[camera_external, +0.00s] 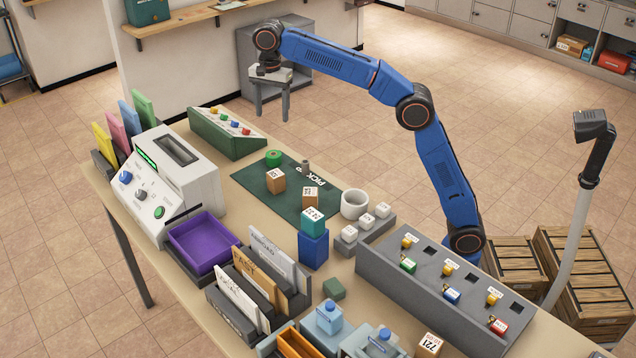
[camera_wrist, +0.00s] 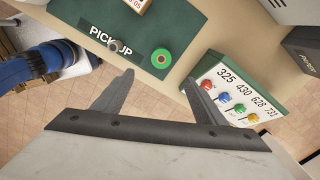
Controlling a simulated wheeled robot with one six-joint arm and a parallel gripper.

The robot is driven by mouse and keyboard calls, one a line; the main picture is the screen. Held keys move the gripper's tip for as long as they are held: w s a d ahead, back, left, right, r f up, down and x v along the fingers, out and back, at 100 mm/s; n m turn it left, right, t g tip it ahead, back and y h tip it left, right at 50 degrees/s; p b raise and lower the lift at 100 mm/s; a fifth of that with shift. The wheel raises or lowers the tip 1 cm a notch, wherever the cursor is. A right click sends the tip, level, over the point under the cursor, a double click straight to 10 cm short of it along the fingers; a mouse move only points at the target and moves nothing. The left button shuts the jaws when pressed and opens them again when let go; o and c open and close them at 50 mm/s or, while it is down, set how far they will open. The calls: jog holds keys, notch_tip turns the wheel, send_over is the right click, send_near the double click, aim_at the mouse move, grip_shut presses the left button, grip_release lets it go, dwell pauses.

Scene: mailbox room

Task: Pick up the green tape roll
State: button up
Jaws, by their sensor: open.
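The green tape roll (camera_external: 273,157) lies flat on the dark green pick-up mat (camera_external: 252,182), near the mat's far corner.
A small grey peg (camera_external: 306,165) stands near the roll, and numbered brown boxes (camera_external: 275,181) stand on the mat. A green sloped panel with coloured knobs (camera_external: 228,133) is just left of the roll. A white cup (camera_external: 355,204) stands right of the mat.

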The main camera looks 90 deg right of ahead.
jog(key=w, duration=0.1)
send_over(273, 154)
jog(key=shift+m, duration=0.3)
jog(key=f, duration=1.2)
jog(key=shift+w+f, duration=0.15)
jog(key=shift+w, duration=0.05)
jog(key=shift+s+f, duration=0.2)
jog(key=shift+f, duration=2.5)
jog(key=c, duration=1.1)
